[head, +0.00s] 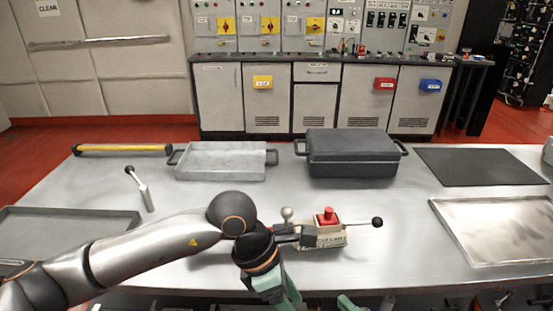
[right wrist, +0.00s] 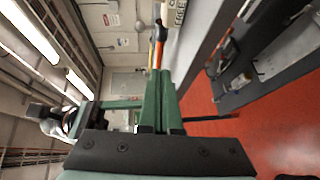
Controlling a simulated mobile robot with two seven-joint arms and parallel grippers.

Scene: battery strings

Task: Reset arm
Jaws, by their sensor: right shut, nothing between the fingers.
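My right gripper shows only as a small green tip (head: 345,302) at the bottom edge of the head view, by the table's front edge. In the right wrist view its green fingers (right wrist: 158,103) are together with nothing between them. My left arm comes in from the left over the table (head: 215,273). Its hand, near the bottom centre, is partly hidden, and I cannot tell whether its fingers are open. A small box with a red button (head: 328,218) stands just right of that hand, with dark parts overlapping its left side.
A grey tray (head: 220,178), a lidded dark case (head: 350,156), a black mat (head: 478,153) and a metal tray (head: 440,205) lie on the table. A yellow bar (head: 125,149) and a lever (head: 146,197) are at the left. Cabinets (head: 220,99) stand behind.

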